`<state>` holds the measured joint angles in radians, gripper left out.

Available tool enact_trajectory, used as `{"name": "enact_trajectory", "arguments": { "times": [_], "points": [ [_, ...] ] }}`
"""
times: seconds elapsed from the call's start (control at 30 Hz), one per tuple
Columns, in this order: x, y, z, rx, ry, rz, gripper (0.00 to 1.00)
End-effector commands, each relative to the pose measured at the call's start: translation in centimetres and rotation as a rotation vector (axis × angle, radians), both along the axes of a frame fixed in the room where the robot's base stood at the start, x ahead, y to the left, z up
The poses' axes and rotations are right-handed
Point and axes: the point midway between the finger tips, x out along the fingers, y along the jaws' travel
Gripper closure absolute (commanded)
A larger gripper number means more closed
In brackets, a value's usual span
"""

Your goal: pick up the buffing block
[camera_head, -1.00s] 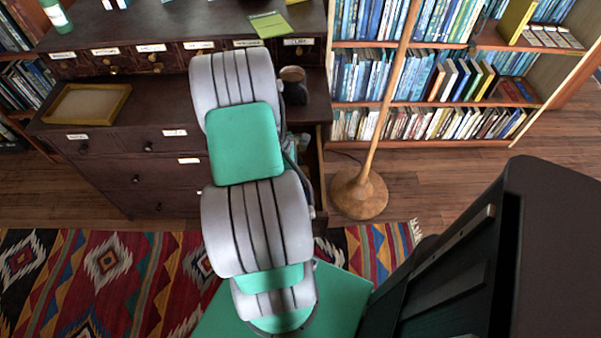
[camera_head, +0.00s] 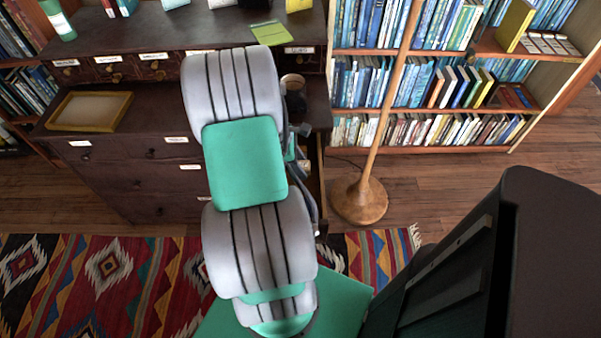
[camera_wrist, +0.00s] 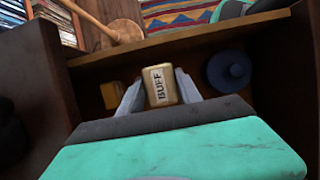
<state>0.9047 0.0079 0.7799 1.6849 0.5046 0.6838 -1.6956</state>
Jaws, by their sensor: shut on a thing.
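The buffing block (camera_wrist: 161,85) is a tan block with a label reading "BUFF", in the middle of the wrist view. My gripper (camera_wrist: 160,92) has a finger on each side of it and is shut on it. The block is inside or just above an open drawer (camera_wrist: 180,46); I cannot tell whether it touches the drawer floor. In the head view my arm hides the gripper and the block, and only part of the open drawer (camera_head: 317,185) shows.
A round dark blue thing (camera_wrist: 228,71) lies right of the block, and a small yellowish block (camera_wrist: 111,95) lies left of it. The drawer's walls are close around. A wooden lamp stand (camera_head: 360,199) stands right of the dresser (camera_head: 130,190). A cup (camera_head: 292,83) sits on the dresser.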

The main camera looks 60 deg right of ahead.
Motion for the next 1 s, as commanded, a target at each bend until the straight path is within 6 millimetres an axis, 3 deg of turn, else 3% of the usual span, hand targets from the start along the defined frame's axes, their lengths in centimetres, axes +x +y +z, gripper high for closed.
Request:
{"name": "enact_trajectory", "arguments": {
  "times": [0.03, 0.3, 0.5, 0.7, 0.97, 1.0],
  "points": [
    [0.2, -0.2, 2.7, -0.007, -0.005, 0.000, 1.00],
    [0.1, -0.1, 13.6, -0.006, -0.004, 0.000, 1.00],
    [0.1, -0.1, 19.2, -0.003, -0.003, 0.002, 1.00],
    [0.0, 0.0, 21.4, 0.000, 0.001, 0.000, 1.00],
    [0.0, -0.1, 21.5, 0.000, 0.000, 0.000, 1.00],
    [0.0, -0.1, 21.5, -0.001, 0.000, 0.000, 0.62]
  ]
}}
